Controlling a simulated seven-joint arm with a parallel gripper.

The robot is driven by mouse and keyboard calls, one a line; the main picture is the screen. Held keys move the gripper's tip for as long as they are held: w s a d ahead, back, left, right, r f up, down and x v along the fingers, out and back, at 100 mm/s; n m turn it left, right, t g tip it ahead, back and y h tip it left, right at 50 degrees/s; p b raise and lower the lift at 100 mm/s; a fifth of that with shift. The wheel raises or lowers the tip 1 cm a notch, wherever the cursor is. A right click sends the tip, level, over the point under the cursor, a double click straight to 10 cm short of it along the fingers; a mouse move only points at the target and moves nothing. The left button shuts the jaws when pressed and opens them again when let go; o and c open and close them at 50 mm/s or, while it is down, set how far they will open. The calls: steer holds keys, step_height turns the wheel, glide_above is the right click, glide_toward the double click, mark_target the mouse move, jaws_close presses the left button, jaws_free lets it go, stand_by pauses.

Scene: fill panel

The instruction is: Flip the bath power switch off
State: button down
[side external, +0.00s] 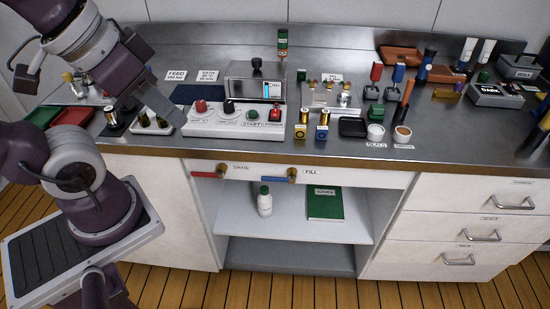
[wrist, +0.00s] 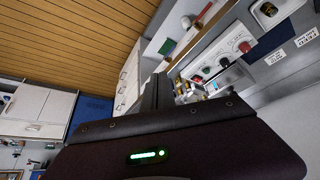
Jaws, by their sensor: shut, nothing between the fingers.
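The control panel (side external: 232,131) is a white box on the steel counter, with a red knob (side external: 200,106), a black knob (side external: 229,107), a green button (side external: 253,114) and a red switch (side external: 275,114) at its right end. The lettering under the red switch is small and seems to read POWER; its on or off position cannot be told. Behind stands the metal bath (side external: 244,88) with a small lit display. My gripper (side external: 177,119) is shut and empty, near the panel's left end, apart from the red switch. The panel also shows tilted in the wrist view (wrist: 213,82).
Small bottles in a white tray (side external: 152,127) stand close to my gripper. Gold and blue pieces (side external: 300,131) stand right of the panel, near a black tray (side external: 353,127). Red-handled and blue-handled valves (side external: 292,175) project below the counter edge.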

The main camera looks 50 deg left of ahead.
steer(key=w+a+r+m+g, duration=0.2)
steer(key=w+r, duration=0.3)
steer(key=w, duration=0.5)
steer(key=m+g, duration=0.4)
steer(key=m, duration=0.3)
glide_above(276, 110)
step_height(276, 110, down, 10)
steer(key=shift+r, duration=0.15)
step_height(276, 110, down, 14)
